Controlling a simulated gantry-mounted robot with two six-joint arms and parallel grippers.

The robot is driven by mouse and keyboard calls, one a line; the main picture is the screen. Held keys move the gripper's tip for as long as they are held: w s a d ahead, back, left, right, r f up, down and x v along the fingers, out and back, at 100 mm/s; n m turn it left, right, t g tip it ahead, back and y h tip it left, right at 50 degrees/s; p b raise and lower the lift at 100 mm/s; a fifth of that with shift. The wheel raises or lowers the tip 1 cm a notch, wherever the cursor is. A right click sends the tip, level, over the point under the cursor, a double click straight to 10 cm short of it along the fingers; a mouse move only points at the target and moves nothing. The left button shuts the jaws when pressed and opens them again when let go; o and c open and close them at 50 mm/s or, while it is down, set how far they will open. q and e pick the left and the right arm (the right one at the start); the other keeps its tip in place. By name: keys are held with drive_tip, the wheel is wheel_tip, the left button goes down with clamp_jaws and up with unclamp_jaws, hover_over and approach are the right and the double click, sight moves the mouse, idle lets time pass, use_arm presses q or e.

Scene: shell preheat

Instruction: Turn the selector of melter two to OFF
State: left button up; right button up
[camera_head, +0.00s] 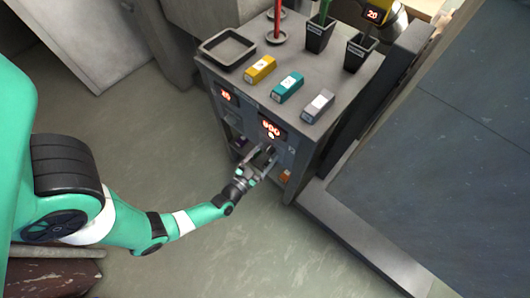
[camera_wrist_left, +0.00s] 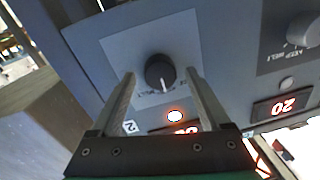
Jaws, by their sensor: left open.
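The selector of melter two (camera_wrist_left: 160,72) is a round black knob with a white pointer line, on a pale plate on the grey panel. Its pointer faces down in the left wrist view, toward small upside-down lettering. A "2" label (camera_wrist_left: 130,127) and a lit round red lamp (camera_wrist_left: 175,116) sit below it in that view. My left gripper (camera_wrist_left: 160,75) is open, its fingers on either side of the knob in the picture; I cannot tell whether they touch it. In the head view my left gripper (camera_head: 265,156) is at the cabinet front and hides the knob.
Another knob (camera_wrist_left: 303,30) and a "20" display (camera_wrist_left: 283,105) sit to the right in the left wrist view. The cabinet top (camera_head: 285,65) holds a black tray (camera_head: 227,48), yellow, teal and grey boxes and dark pots. The floor in front is free.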

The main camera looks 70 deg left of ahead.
use_arm(q)
drive_tip(key=shift+c, duration=0.2)
clamp_jaws()
drive_tip(key=shift+n, duration=0.3)
drive_tip(key=n, duration=0.8)
drive_tip(key=shift+s+a+h+b, duration=0.1)
drive_tip(key=shift+a+h+b, duration=0.05)
drive_tip(key=shift+h+b, duration=0.2)
idle(0.5)
drive_tip(key=shift+o, duration=0.2)
unclamp_jaws()
